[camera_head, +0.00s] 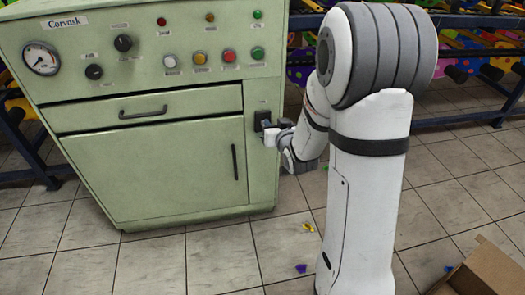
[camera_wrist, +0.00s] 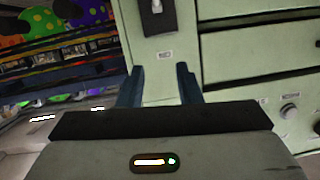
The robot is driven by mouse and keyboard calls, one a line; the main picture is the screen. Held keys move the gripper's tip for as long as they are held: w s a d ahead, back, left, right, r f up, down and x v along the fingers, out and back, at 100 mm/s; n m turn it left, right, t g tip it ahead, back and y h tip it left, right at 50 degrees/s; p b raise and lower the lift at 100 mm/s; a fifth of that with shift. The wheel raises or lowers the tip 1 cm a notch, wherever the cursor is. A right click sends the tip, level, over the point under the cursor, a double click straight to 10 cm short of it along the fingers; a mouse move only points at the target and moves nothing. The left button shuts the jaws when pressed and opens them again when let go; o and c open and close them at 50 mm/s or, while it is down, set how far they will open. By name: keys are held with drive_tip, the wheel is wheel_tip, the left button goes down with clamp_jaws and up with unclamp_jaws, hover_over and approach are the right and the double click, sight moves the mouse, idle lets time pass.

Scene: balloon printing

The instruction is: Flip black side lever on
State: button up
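The black side lever (camera_head: 262,119) is mounted on the right part of the green machine's front, beside the drawer. In the wrist view its black plate (camera_wrist: 158,20) is at the top edge, with a pale piece on it; the rest is cut off. My gripper (camera_head: 272,135) is close to the lever in the head view and partly overlaps it. In the wrist view my gripper (camera_wrist: 159,69) is open, with its two dark fingers apart and nothing between them. The plate lies beyond the fingertips. I cannot tell whether the lever is on or off.
The green machine (camera_head: 150,168) has a gauge, knobs and coloured buttons above a drawer and door. A cardboard box (camera_head: 485,272) stands at the lower right. Small coloured scraps lie on the tiled floor (camera_head: 225,255). Racks with colourful balloons stand behind.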

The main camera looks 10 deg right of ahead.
sight(259, 129)
wheel_tip(259, 129, down, 12)
drive_tip(key=w+r+t+y+b, duration=0.1)
drive_tip(key=w+t+b, duration=0.1)
drive_tip(key=b, duration=0.5)
drive_tip(key=shift+t, duration=0.3)
drive_tip(key=shift+w+a+f+b, duration=0.1)
drive_tip(key=shift+w+a+b, duration=0.15)
drive_tip(key=shift+w, duration=0.95)
drive_tip(key=shift+w+a+b, duration=0.2)
drive_tip(key=shift+w+b, duration=0.1)
drive_tip(key=shift+w, duration=0.95)
drive_tip(key=shift+w+a+f+b, duration=0.1)
drive_tip(key=shift+w+a+b, duration=0.15)
drive_tip(key=shift+w, duration=0.95)
drive_tip(key=shift+c, duration=0.5)
clamp_jaws()
drive_tip(key=shift+s+a, duration=0.1)
drive_tip(key=shift+a, duration=0.3)
drive_tip(key=shift+d+f, duration=0.1)
drive_tip(key=shift+d, duration=0.25)
